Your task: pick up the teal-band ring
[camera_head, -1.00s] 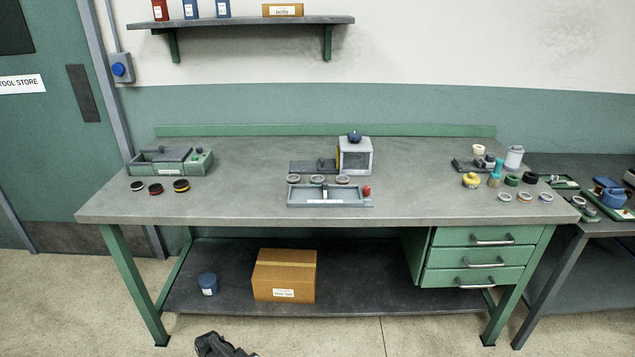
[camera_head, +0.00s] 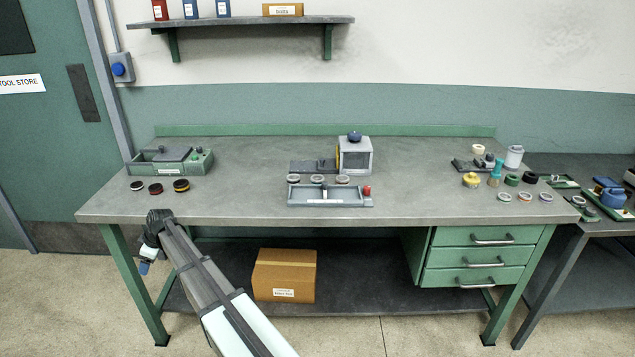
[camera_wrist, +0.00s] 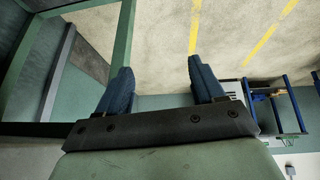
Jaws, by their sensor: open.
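Three small rings lie in a row behind the shallow grey tray (camera_head: 322,203) at the middle of the bench. The middle ring (camera_head: 317,179) looks slightly teal, but it is too small in the head view to be sure of its band. Three more rings, the nearest-left one (camera_head: 504,197) among them, lie at the bench's right front, with band colours hard to read. My gripper (camera_head: 145,268) is low in front of the bench's left front edge, far from all the rings. In the wrist view my gripper (camera_wrist: 160,77) has its blue fingers apart and nothing between them.
A grinder-like machine (camera_head: 356,155) stands behind the rings. Dark rings (camera_head: 156,188) and a green box (camera_head: 170,162) are at the left. A yellow-topped pot (camera_head: 472,180) and bottles crowd the right. The bench top (camera_head: 240,200) is clear between these groups.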

